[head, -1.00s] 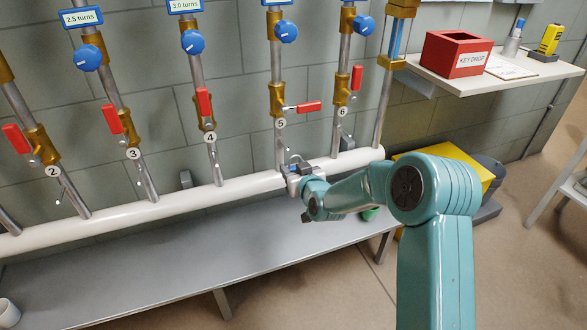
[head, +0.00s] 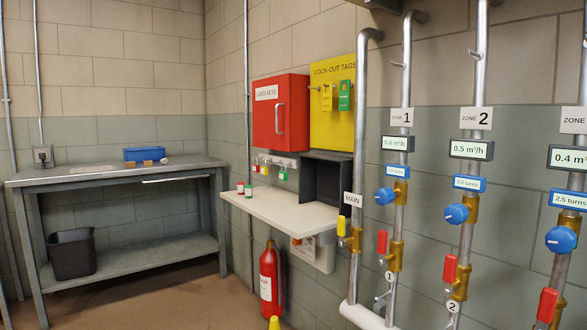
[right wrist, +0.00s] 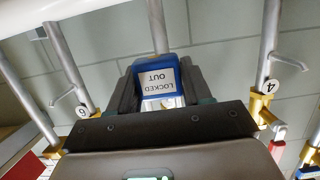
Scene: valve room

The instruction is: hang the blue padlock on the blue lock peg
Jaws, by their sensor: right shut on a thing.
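In the right wrist view, my right gripper (right wrist: 157,88) is shut on the blue padlock (right wrist: 140,66), with its dark jaws on both sides. The padlock's white "LOCKED OUT" label shows upside down. Its shackle is not clear, so I cannot tell if it passes through anything. In the head view, a pale strip (head: 275,160) under the red key cabinet carries small hanging items. A yellow (head: 264,169) and a green (head: 283,175) one can be made out. I cannot pick out a blue peg there. My left gripper is out of view.
A red LOCK KEYS cabinet (head: 280,112) and yellow tag board (head: 332,104) are on the wall above a pale shelf (head: 285,213). A fire extinguisher (head: 268,285) stands below. A workbench (head: 115,175) is at left. Valve pipes (head: 402,170) stand at right.

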